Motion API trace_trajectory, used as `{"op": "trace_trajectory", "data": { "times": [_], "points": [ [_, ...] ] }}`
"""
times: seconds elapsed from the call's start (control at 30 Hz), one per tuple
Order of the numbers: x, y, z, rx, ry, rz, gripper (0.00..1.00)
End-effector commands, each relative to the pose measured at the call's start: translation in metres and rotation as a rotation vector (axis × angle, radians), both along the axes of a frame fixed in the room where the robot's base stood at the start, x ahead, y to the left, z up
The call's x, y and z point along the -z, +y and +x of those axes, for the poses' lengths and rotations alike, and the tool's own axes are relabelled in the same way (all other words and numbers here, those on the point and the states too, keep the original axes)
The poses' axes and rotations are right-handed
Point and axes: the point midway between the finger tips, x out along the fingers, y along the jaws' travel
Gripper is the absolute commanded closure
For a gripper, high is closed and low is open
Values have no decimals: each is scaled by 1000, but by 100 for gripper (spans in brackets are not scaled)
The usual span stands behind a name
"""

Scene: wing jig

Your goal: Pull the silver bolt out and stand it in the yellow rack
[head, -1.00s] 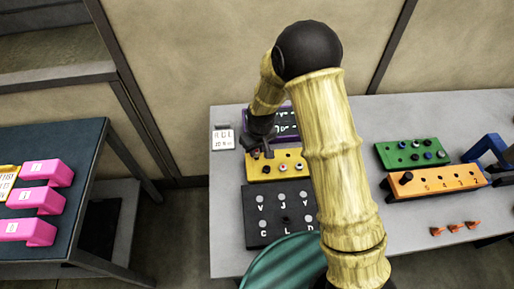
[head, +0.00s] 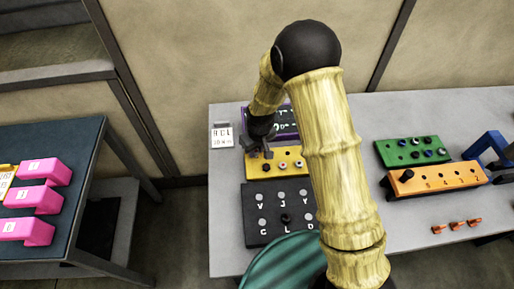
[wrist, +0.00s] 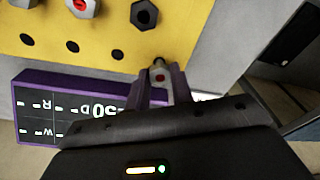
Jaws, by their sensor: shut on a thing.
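The yellow rack (head: 288,174) lies on the grey table, behind the black lettered block, and fills the top left of the wrist view (wrist: 100,28). Several bolts stand in it, with a row of empty holes beside them. My gripper (head: 262,153) is at the rack's left end.
The black block (head: 252,238) with silver heads stands in front. Green (head: 408,158) and orange (head: 440,184) blocks are at right. Pink blocks (head: 36,200) sit on the left table.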

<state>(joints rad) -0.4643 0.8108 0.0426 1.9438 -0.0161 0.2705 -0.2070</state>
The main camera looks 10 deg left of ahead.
Motion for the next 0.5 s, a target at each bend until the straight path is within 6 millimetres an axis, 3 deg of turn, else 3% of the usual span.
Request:
{"op": "trace_trajectory", "data": {
  "times": [0.5],
  "points": [
    [12, -1, 1, 2, -1, 1, 99]
  ]
}}
